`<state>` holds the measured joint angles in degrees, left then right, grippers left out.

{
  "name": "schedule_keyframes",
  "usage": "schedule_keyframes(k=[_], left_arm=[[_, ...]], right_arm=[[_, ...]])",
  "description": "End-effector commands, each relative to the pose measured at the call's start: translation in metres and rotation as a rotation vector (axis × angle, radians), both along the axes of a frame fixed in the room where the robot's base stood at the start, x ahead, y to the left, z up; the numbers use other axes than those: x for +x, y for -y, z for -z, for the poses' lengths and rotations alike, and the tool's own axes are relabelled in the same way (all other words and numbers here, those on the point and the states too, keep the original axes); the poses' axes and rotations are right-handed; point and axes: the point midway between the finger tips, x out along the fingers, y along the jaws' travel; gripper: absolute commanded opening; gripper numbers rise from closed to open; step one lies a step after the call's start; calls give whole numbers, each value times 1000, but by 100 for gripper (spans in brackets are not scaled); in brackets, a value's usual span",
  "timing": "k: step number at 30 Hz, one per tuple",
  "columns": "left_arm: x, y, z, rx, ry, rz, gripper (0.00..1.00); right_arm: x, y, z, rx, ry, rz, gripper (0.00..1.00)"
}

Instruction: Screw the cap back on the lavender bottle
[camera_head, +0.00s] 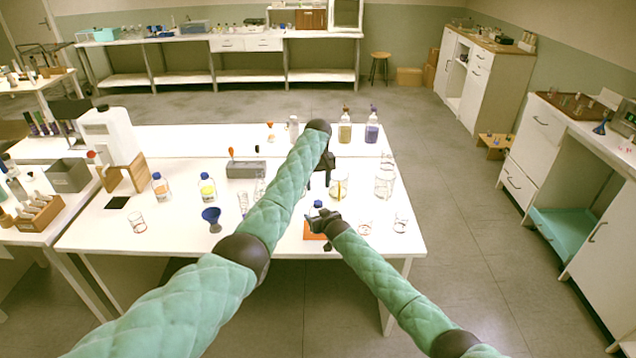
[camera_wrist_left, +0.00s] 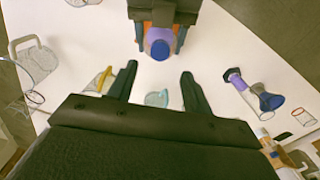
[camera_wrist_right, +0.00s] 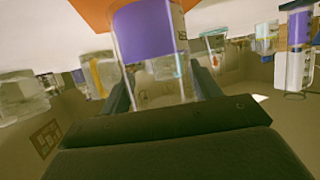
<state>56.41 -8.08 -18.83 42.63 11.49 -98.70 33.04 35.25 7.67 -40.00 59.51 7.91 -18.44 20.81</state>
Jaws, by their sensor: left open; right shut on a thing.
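The lavender bottle (camera_wrist_left: 174,35) is clear with purple contents or label and stands upright on the orange mat (camera_head: 313,236). Its blue cap (camera_wrist_left: 160,50) sits on top; I cannot tell how tightly it is screwed. The capped top also shows in the head view (camera_head: 318,205). My right gripper (camera_head: 326,222) is shut on the bottle's body, with its fingers either side in the right wrist view. The purple part (camera_wrist_right: 148,32) fills the middle there. My left gripper (camera_head: 322,178) is open and empty, apart from the cap; its two fingers (camera_wrist_left: 158,82) show spread in the left wrist view.
A glass with yellow contents (camera_head: 339,187) and a glass jug (camera_head: 384,182) stand beyond the mat.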

Motion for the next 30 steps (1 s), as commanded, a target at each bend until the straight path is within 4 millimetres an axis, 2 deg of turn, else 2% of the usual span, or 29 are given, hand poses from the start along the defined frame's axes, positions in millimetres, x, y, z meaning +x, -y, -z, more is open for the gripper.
schedule_keyframes(k=[6,20,26,30], left_arm=[[0,0,0,1,0,-130,50],[0,0,2,1,0,-147,50],[0,0,20,1,-2,-146,50],[0,0,40,0,-2,-146,50]], right_arm=[[0,0,0,0,0,0,0],[0,0,0,0,0,0,0],[0,0,0,0,0,0,0],[0,0,0,0,0,0,0]])
